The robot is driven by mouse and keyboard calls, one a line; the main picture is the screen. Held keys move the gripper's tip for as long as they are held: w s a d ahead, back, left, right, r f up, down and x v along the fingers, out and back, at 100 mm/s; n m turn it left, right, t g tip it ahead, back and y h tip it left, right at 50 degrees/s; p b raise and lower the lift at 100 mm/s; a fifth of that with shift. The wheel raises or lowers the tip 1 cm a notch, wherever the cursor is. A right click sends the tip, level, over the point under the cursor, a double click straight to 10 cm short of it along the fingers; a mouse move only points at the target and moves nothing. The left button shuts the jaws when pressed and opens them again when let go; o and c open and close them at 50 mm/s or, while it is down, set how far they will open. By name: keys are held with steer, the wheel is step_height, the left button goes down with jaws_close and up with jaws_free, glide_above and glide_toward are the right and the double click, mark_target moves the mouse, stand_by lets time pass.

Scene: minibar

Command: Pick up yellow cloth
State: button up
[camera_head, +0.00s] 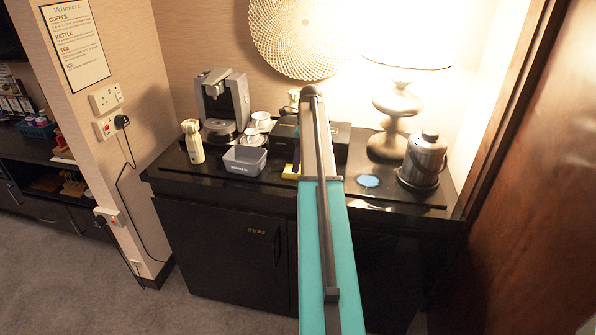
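A small yellow patch, which looks like the yellow cloth (290,172), lies on the black cabinet top (230,190) near its front middle. It is just left of my teal and grey arm, which crosses the middle of the view and hides part of the area around it. The cloth's full shape cannot be made out. No gripper fingers can be seen; my arm hides whatever lies behind its far end.
Left of the cloth are a grey bin (244,160), a cream bottle (193,141), a coffee machine (222,100) and white cups (261,119). A black box (341,140) stands behind. To the right are a blue disc (369,181), a lamp (396,105) and a metal bucket (424,155).

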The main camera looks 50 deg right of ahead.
steer(key=shift+w+a+f+p, duration=0.1)
steer(key=shift+f+p, duration=0.2)
steer(key=shift+f, duration=0.6)
steer(key=shift+w+a+f+p, duration=0.1)
steer(key=shift+f+p, duration=0.2)
steer(key=shift+f, duration=0.55)
steer(key=shift+c, duration=0.2)
steer(key=c, duration=1.1)
